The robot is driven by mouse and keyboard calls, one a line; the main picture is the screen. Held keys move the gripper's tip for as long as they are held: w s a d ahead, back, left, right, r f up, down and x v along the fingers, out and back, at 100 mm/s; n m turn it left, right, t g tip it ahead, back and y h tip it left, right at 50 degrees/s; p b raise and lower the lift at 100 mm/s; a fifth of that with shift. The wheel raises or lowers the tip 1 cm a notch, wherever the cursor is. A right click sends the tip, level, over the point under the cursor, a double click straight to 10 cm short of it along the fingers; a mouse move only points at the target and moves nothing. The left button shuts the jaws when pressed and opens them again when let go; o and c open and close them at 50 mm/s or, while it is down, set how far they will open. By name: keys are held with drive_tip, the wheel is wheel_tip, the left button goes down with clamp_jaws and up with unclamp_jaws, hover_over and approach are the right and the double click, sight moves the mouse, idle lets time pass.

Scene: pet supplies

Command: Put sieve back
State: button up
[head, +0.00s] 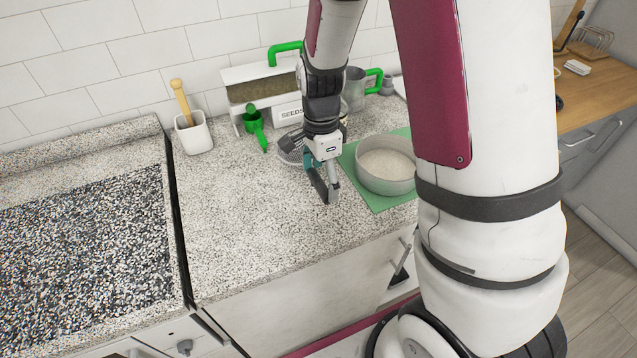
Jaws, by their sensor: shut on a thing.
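A grey round, mesh-like thing (289,147), which looks like the sieve, shows just behind and left of my gripper; the gripper hides much of it. My gripper (329,196) points down low over the granite counter, left of the green mat (374,194). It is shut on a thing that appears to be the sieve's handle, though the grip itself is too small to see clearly. A round grey-rimmed pan (386,185) with pale contents stands on the mat, to the right of the gripper and apart from it.
Behind stand a seed box (250,74) with a green handle, a green scoop (255,124), and a grey jug (354,88) with a green handle. A white cup (194,135) holding a wooden-handled tool is at the left. The counter's front left (230,220) is clear.

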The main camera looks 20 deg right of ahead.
drive_tip(key=shift+w+a+f, duration=0.1)
drive_tip(key=shift+w, duration=0.65)
drive_tip(key=shift+f+p, duration=0.3)
drive_tip(key=shift+f, duration=1.55)
drive_tip(key=o, duration=1.6)
